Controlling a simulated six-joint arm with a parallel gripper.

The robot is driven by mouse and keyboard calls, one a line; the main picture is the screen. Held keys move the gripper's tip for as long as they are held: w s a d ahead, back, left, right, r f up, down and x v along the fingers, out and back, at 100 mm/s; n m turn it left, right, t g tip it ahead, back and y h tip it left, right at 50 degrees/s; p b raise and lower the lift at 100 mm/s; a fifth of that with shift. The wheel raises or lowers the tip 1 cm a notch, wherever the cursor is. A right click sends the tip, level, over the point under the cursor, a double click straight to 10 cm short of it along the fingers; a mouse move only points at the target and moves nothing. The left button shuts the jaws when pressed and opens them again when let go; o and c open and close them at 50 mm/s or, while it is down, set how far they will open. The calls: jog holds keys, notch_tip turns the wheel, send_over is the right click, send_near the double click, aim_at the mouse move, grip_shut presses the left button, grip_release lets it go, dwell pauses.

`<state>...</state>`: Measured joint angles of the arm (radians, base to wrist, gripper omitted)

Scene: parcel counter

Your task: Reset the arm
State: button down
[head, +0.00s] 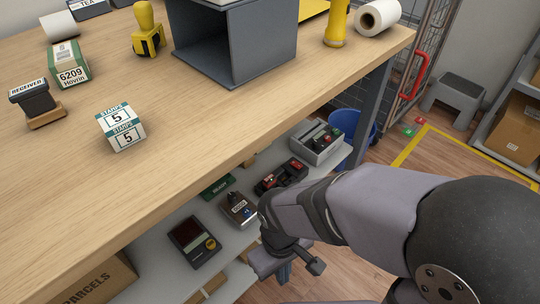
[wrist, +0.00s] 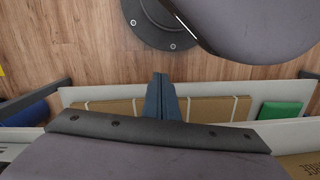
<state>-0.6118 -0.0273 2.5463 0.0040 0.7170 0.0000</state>
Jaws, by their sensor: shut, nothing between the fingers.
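My gripper (wrist: 160,82) shows in the wrist view as two blue-grey fingers pressed together with nothing between them. It points over the wood floor, beside the edge of a pale shelf. In the head view my arm reaches in from the lower right and is bent down in front of the counter. My gripper (head: 284,271) is small there, below the counter top and near the front edge of the lower shelf. Part of it is hidden by my wrist.
A step stool (head: 458,95) stands behind right.

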jog(key=w+d+r+m+p, duration=0.1)
jog(key=w+d+r+m, duration=0.15)
jog(key=d, duration=0.35)
jog(key=w+d+r+m, duration=0.1)
jog(key=w+d+m, duration=0.25)
jog(key=d, duration=0.25)
notch_tip(320, 180, up, 38)
jog(key=s+m+p, duration=0.1)
jog(key=p, duration=3.7)
jog(key=shift+t+y, duration=0.3)
jog(key=shift+t, duration=0.1)
